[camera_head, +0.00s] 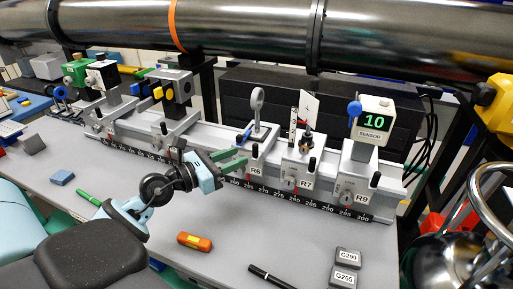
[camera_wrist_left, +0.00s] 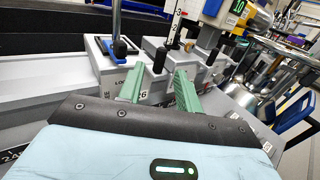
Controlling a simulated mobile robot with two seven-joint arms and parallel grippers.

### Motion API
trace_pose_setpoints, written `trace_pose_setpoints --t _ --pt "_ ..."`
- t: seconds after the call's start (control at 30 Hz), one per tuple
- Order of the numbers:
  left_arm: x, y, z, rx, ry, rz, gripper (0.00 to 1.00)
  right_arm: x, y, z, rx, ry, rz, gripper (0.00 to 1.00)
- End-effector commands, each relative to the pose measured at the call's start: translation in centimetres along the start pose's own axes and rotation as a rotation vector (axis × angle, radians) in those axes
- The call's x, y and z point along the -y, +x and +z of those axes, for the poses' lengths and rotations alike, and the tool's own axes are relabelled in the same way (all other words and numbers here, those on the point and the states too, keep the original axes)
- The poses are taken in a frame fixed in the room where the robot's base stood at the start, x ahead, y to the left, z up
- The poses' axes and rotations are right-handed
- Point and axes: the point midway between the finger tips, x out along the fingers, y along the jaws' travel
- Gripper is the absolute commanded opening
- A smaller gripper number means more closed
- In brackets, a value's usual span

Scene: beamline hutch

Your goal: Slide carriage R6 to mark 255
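Carriage R6 (camera_head: 257,171) is a grey block on the long rail. It bears an upright post with a ring-shaped holder (camera_head: 258,101) and a black peg (camera_head: 255,150) at its front. The black number scale (camera_head: 310,204) runs along the rail's front edge; mark 255 is too small to read, and my gripper covers part of the scale near R6. My left gripper (camera_head: 232,160) has green fingers and is at R6's front left. In the left wrist view, its fingers (camera_wrist_left: 160,88) are apart, with R6's black peg (camera_wrist_left: 160,59) beyond and between them. My right gripper is not in view.
Carriage R7 (camera_head: 303,175) stands close to the right of R6, then R9 (camera_head: 355,190) with the sensor box (camera_head: 375,116). Other carriages stand further left. An orange block (camera_head: 194,241), a green pen (camera_head: 88,197), a black marker (camera_head: 270,277) and grey blocks (camera_head: 346,257) lie in front.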

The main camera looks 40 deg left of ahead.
Motion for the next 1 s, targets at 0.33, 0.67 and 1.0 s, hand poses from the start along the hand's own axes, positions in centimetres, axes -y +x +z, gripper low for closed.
trace_pose_setpoints --t 0.33,0.67,1.0 --pt "0.0 4.8 0.4 0.005 -0.001 -0.001 0.34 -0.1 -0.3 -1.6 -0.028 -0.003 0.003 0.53" --pt "0.1 6.8 0.1 0.001 -0.001 -0.001 0.34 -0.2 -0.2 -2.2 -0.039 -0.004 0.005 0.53" --pt "0.1 6.8 0.1 0.001 -0.001 -0.001 0.20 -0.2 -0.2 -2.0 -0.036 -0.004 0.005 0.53"
